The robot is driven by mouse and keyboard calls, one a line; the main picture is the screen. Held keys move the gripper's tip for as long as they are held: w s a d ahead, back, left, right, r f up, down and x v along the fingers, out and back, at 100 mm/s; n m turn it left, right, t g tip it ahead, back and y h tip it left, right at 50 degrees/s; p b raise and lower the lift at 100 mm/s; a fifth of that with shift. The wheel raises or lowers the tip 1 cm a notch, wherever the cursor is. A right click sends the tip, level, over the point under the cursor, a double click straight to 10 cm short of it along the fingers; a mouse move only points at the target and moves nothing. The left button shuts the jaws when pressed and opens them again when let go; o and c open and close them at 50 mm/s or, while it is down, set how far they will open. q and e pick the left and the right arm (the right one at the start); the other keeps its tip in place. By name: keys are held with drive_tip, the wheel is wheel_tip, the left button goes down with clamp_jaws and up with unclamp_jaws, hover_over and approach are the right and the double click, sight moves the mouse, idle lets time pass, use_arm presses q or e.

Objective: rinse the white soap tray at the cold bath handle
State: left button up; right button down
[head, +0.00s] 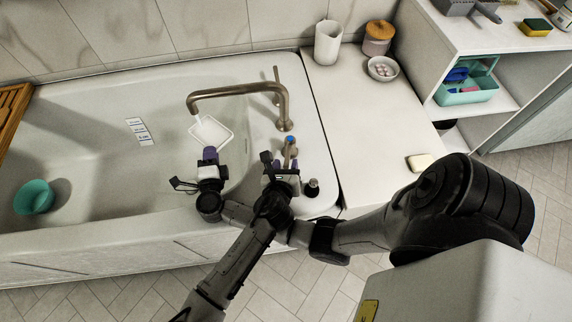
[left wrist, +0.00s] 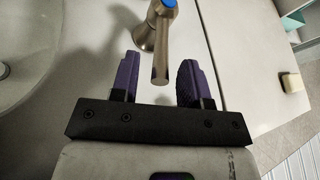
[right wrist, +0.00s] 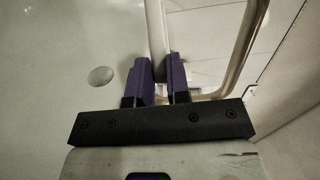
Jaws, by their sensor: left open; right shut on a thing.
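The white soap tray (head: 212,132) is held over the bath, just below the spout (head: 235,91). A faint pale streak shows between spout and tray. My right gripper (head: 209,156) is shut on the tray's near edge; in the right wrist view the tray (right wrist: 157,28) shows edge-on between the purple fingers (right wrist: 160,72). The cold bath handle (head: 290,147) has a blue cap and stands on the bath's right rim. My left gripper (head: 281,163) is open at it. In the left wrist view the metal lever (left wrist: 161,62) lies between the spread fingers (left wrist: 161,78); contact is unclear.
Another tap handle (head: 276,84) stands behind the spout. A teal cup (head: 34,197) lies in the bath at left. The white counter (head: 352,120) at right bears a white cup (head: 328,43), a jar (head: 378,38), a small dish (head: 383,69) and a soap bar (head: 420,162).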

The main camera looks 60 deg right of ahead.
use_arm(q)
drive_tip(key=shift+d, duration=0.15)
drive_tip(key=shift+c, duration=0.2)
clamp_jaws()
idle(0.4)
